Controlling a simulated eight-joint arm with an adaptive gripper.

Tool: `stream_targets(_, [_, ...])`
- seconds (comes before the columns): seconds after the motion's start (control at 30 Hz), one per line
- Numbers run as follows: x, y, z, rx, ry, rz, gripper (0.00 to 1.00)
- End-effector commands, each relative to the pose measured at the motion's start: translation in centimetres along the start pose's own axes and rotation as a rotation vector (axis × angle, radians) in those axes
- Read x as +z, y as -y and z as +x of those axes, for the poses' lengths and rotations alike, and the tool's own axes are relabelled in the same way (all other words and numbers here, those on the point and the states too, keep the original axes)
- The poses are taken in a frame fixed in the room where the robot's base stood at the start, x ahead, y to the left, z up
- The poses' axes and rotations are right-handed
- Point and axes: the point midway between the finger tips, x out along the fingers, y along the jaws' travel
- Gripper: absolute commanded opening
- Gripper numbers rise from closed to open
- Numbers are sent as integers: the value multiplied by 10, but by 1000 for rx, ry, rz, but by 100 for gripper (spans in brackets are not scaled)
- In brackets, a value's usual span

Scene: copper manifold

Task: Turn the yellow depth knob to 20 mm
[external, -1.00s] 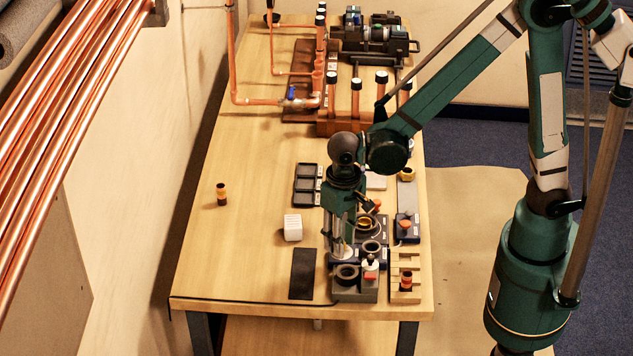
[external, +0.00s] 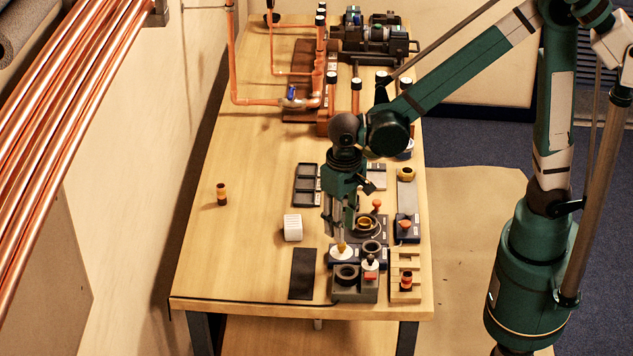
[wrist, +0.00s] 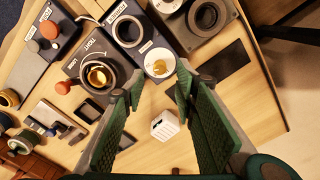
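The yellow depth knob (wrist: 159,67) sits in the middle of a round white dial (wrist: 165,60) on a dark block in the wrist view. The dial's markings are too small to read. In the external view the yellow knob (external: 341,248) shows just under my fingers. My gripper (wrist: 158,82) is open and empty, its green fingers wide apart. In the wrist view the knob lies between and just beyond the fingertips. In the external view my gripper (external: 341,232) points down above the dial, and a small gap seems to separate them.
A brass-coloured ring (wrist: 97,75) in a dark holder stands beside the dial block. A grey block with round sockets (external: 347,285) stands in front. A white ribbed block (external: 292,227) and a black mat (external: 303,273) lie to the left. The table's left side is mostly clear.

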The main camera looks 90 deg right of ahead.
Motion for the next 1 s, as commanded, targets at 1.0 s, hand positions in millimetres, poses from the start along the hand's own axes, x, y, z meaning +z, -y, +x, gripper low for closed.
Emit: stream_targets(1.0, [0,0,-66,0,0,0,29])
